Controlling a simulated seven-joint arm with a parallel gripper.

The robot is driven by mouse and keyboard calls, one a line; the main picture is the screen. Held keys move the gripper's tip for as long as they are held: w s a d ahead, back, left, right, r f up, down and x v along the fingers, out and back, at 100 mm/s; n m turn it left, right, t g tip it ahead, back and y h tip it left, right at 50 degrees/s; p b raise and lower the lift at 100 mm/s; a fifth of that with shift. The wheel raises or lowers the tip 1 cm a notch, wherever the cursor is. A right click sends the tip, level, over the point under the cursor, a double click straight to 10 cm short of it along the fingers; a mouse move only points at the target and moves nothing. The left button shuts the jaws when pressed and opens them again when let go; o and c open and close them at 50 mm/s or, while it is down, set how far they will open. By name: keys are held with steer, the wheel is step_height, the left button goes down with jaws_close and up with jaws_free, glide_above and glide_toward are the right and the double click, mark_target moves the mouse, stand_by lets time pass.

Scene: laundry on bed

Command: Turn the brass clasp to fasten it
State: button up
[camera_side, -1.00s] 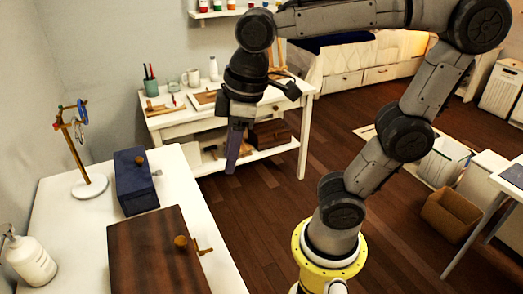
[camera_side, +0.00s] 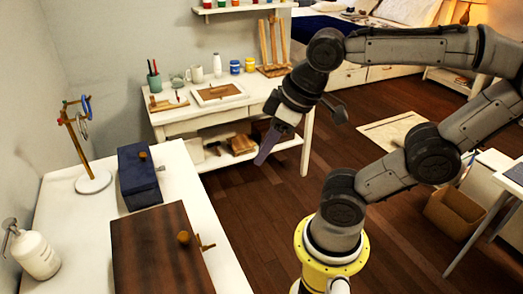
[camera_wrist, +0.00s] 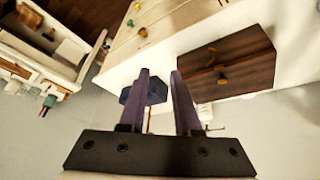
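A brass clasp (camera_side: 206,244) sits at the right edge of a dark wooden box (camera_side: 158,252) on the white table in the side view. A round brass knob (camera_side: 183,237) is beside it. In the wrist view the wooden box (camera_wrist: 245,62) is right of the fingers, with brass fittings (camera_wrist: 221,81) on it; I cannot tell clearly which is the clasp. My gripper (camera_side: 265,152) hangs in the air right of the table, well apart from the box. In the wrist view its two fingers (camera_wrist: 160,72) are apart with nothing held between them.
A dark blue box (camera_side: 138,178) with a brass knob stands behind the wooden box. A hoop stand (camera_side: 82,145) and a pump bottle (camera_side: 35,255) are on the table's left side. A white desk (camera_side: 225,110) with jars and trays stands at the back. The floor below my gripper is clear.

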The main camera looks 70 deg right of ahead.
steer(key=shift+c, duration=1.1)
steer(key=shift+s+a+m, duration=0.1)
steer(key=shift+s+m, duration=0.15)
steer(key=shift+m, duration=0.25)
jaws_close()
steer(key=w+a+r+m+g+y, duration=0.2)
steer(key=w+a+r+m+g, duration=0.1)
steer(key=w+a+m+g, duration=0.3)
steer(key=w+f+m+g+y, duration=0.1)
steer(key=w+f+m+y, duration=0.15)
steer(key=w, duration=0.35)
steer(key=g, duration=0.2)
glide_toward(209, 247)
steer(key=x, duration=0.6)
steer(key=shift+d+f+m+h, duration=0.3)
steer(key=shift+f+m+h, duration=0.05)
steer(key=shift+f, duration=0.15)
